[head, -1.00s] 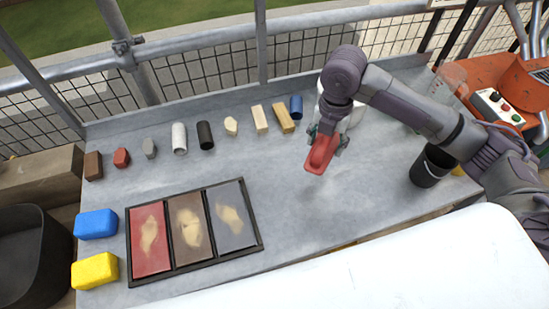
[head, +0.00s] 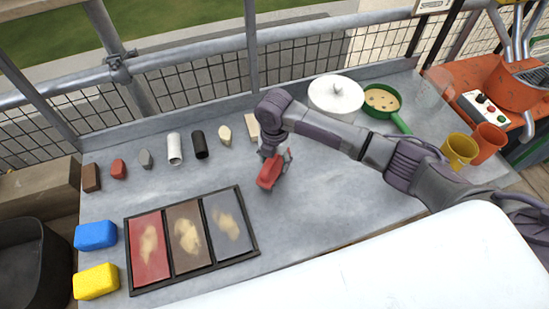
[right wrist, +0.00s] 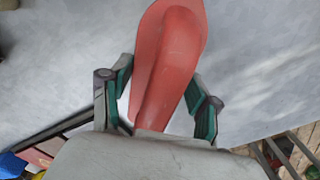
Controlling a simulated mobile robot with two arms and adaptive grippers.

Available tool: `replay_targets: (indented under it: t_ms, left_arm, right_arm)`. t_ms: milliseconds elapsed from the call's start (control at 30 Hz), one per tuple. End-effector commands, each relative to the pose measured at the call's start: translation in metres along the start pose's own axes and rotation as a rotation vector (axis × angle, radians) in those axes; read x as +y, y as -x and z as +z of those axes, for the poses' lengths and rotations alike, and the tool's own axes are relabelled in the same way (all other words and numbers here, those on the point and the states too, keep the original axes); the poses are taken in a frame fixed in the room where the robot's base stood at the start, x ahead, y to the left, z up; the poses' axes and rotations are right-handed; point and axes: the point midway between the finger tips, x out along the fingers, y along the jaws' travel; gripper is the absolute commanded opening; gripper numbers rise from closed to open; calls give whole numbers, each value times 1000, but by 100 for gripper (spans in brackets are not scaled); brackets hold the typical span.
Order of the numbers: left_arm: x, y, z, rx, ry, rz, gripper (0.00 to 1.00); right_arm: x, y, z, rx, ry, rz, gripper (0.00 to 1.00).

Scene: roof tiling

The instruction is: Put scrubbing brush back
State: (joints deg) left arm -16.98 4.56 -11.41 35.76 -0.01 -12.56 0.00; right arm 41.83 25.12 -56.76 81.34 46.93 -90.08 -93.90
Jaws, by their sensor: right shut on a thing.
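The red scrubbing brush (head: 267,176) is held by my right gripper (head: 276,159) above the grey table, right of the three-panel tray. In the right wrist view the red brush (right wrist: 170,62) stands out between the teal-padded fingers of my right gripper (right wrist: 160,106), which are shut on it. Its bristles do not show clearly. My left gripper is not in view.
A row of small items runs along the back of the table, including a white cylinder (head: 174,149) and a black cylinder (head: 199,145). The black-framed tray (head: 128,255) lies in front.

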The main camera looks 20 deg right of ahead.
Motion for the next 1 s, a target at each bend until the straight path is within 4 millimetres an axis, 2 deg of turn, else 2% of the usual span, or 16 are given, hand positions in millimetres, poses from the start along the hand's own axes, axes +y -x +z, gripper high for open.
replay_targets:
  t_ms: [367, 400, 533, 867, 1000]
  left_arm:
    - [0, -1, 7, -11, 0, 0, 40]
    - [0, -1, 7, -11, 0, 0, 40]
    - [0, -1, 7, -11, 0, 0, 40]
    - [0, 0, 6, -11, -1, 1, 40]
    - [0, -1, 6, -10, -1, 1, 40]
  right_arm:
    - [0, -5, 0, 0, 0, 2, 33]
    - [0, -5, 0, 0, 0, 2, 64]
    - [0, -5, 0, 0, 0, 2, 86]
    - [0, -3, 0, 0, 0, 2, 86]
    - [1, 9, 0, 0, 0, 5, 86]
